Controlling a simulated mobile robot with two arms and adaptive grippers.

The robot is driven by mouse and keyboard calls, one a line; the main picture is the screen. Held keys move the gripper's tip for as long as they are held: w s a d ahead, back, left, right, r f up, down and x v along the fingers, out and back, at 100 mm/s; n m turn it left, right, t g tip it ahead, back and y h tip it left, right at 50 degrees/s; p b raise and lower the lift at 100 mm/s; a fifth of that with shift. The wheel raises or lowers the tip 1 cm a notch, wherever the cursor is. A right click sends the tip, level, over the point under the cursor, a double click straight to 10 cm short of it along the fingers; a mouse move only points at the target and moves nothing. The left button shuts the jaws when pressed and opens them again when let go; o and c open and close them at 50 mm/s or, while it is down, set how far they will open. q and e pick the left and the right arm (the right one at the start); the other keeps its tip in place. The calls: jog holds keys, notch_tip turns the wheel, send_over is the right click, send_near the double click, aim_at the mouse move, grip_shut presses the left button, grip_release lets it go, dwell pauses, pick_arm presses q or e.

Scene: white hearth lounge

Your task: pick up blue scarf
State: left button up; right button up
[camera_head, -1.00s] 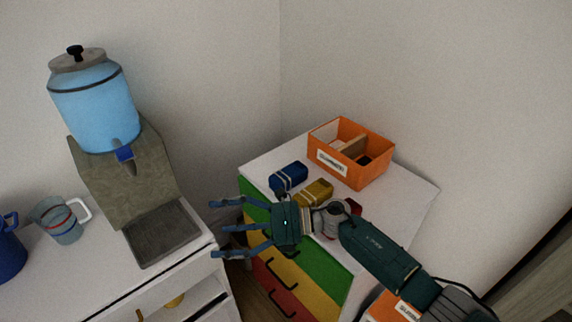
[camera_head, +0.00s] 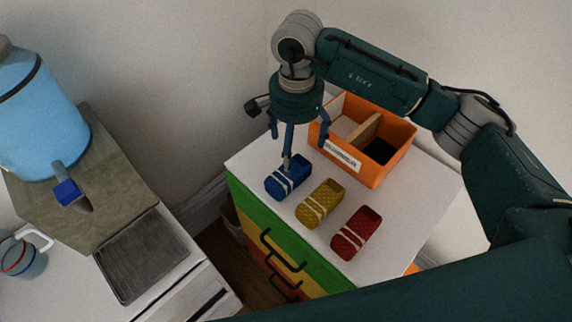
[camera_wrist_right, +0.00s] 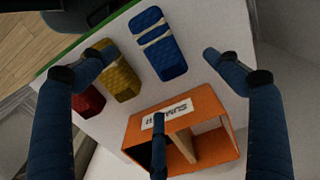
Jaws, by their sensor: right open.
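The blue scarf (camera_head: 289,177) is a rolled bundle with pale bands, lying on the white top of the dresser. It also shows in the right wrist view (camera_wrist_right: 158,45), between the spread fingers and apart from them. My right gripper (camera_head: 295,150) points down above the blue scarf, open and empty. In the head view one finger covers a small part of the scarf. In the right wrist view its fingers (camera_wrist_right: 155,95) are wide apart. My left gripper is not in view.
A yellow roll (camera_head: 320,203) and a red roll (camera_head: 355,232) lie beside the blue scarf. An orange divided box (camera_head: 372,172) with a label stands behind them. A counter with a drip tray (camera_head: 145,262) and blue dispenser (camera_head: 38,115) is at left.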

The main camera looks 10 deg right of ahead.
aim_at(294, 172)
jog(key=f, duration=0.2)
jog(key=f+p, duration=0.1)
jog(key=shift+s+f, duration=0.2)
jog(key=shift+f, duration=0.45)
jog(key=f+p, duration=0.2)
jog(key=f, duration=0.2)
jog(key=shift+s+a+p, duration=0.3)
jog(key=shift+s+p, duration=0.05)
jog(key=shift+p, duration=0.05)
jog(key=shift+f, duration=0.65)
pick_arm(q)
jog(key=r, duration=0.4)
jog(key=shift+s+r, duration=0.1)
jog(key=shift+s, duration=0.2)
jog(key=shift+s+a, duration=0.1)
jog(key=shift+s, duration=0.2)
pick_arm(e)
jog(key=c, duration=1.3)
